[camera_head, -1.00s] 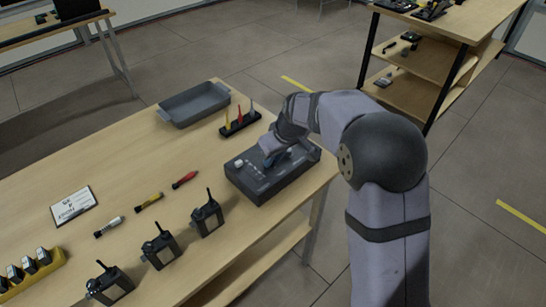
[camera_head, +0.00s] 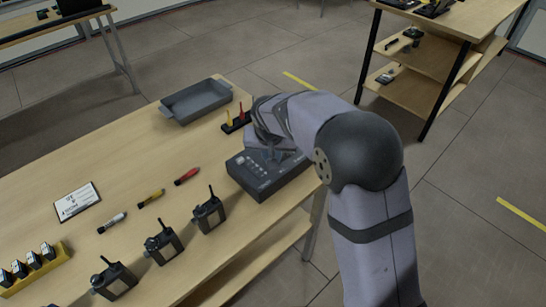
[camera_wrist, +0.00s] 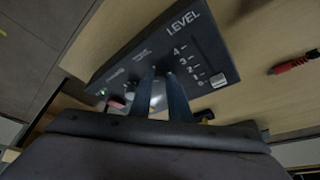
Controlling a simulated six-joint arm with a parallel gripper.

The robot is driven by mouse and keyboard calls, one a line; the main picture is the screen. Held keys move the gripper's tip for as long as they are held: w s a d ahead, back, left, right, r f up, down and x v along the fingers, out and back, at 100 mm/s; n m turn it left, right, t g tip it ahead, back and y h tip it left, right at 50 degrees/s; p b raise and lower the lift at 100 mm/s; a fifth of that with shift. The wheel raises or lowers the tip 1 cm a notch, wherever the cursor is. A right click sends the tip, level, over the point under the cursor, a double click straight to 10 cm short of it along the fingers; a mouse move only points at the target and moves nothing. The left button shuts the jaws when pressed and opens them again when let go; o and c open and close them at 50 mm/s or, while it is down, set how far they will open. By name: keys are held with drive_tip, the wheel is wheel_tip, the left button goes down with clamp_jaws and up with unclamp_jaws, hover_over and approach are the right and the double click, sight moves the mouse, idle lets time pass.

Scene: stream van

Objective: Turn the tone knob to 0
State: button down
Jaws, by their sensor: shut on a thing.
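A dark grey control box (camera_head: 262,184) sits near the right end of the wooden table. In the wrist view its top face (camera_wrist: 137,52) carries the word LEVEL, a scale with numbers running down to 0, and a pale square cap (camera_wrist: 218,81) at the low end. My gripper (camera_wrist: 157,84) has its two fingers shut on a rounded grey knob (camera_wrist: 158,98) on the box; the fingers hide much of it. The knob's pointer and small label cannot be read. In the head view my gripper (camera_head: 277,151) is over the box, partly hidden by my wrist.
A grey tray (camera_head: 196,103) and a rack of coloured tools (camera_head: 236,122) stand behind the box. A small green light (camera_wrist: 103,92) shows on the box.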

drive_tip(key=m+b, duration=0.1)
drive_tip(key=m+h, duration=0.1)
drive_tip(key=shift+w+a+f+m+b, duration=0.1)
drive_tip(key=shift+a+m+b, duration=0.1)
drive_tip(key=shift+m+b, duration=0.2)
drive_tip(key=m+h, duration=0.1)
drive_tip(key=m, duration=0.1)
drive_tip(key=shift+a+m, duration=0.1)
drive_tip(key=shift+m, duration=0.3)
drive_tip(key=m+g+h, duration=0.1)
drive_tip(key=m, duration=0.2)
drive_tip(key=shift+w+a+r, duration=0.1)
drive_tip(key=shift+r, duration=0.1)
drive_tip(key=shift+w+m+g+h+p, duration=0.15)
drive_tip(key=shift+m+g+p, duration=0.25)
drive_tip(key=shift+m, duration=0.4)
drive_tip(key=shift+s+m+g+h+p, duration=0.1)
drive_tip(key=shift+m+g+h+p, duration=0.1)
drive_tip(key=shift+m+p, duration=0.45)
drive_tip(key=shift+m, duration=0.25)
drive_tip(key=c, duration=1.7)
unclamp_jaws()
drive_tip(key=shift+f, duration=0.1)
drive_tip(key=shift+o, duration=0.2)
